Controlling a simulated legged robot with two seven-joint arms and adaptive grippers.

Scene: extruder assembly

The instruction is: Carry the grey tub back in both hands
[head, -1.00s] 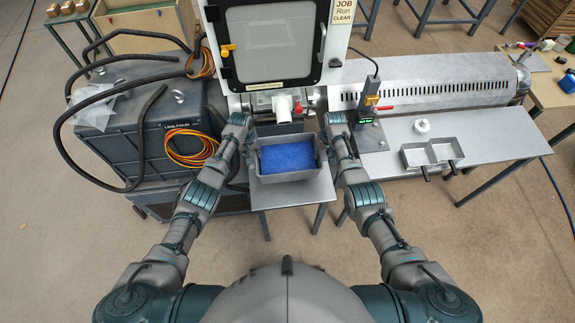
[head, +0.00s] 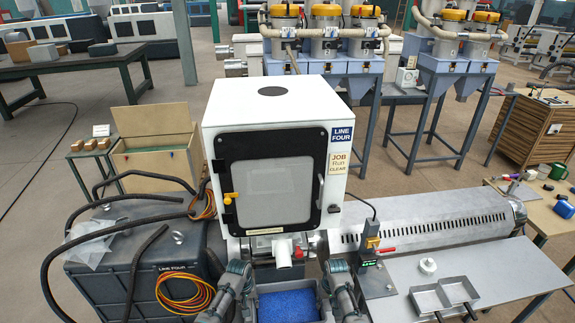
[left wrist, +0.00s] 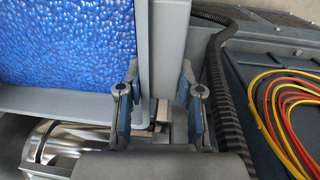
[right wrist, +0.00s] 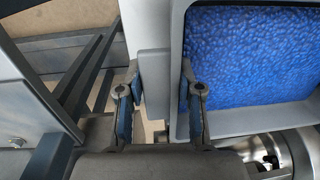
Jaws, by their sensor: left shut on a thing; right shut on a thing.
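The grey tub (head: 286,286) is at the bottom of the head view, its near part cut off by the picture edge. It holds blue pellets (head: 288,307). My left gripper (left wrist: 160,78) is shut on the tub's grey left side in the left wrist view, one finger on each side. My right gripper (right wrist: 160,78) is shut on its right side in the right wrist view. The tub looks level, in front of the white machine's spout (head: 283,253). Whether it touches the small table beneath cannot be told.
The white machine (head: 270,150) stands just behind the tub. A dark grey cabinet (head: 110,285) with hoses and coiled cables (head: 185,292) is close on the left. A metal bench (head: 490,270) with a twin tray (head: 443,294) and a small instrument (head: 371,255) stands on the right.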

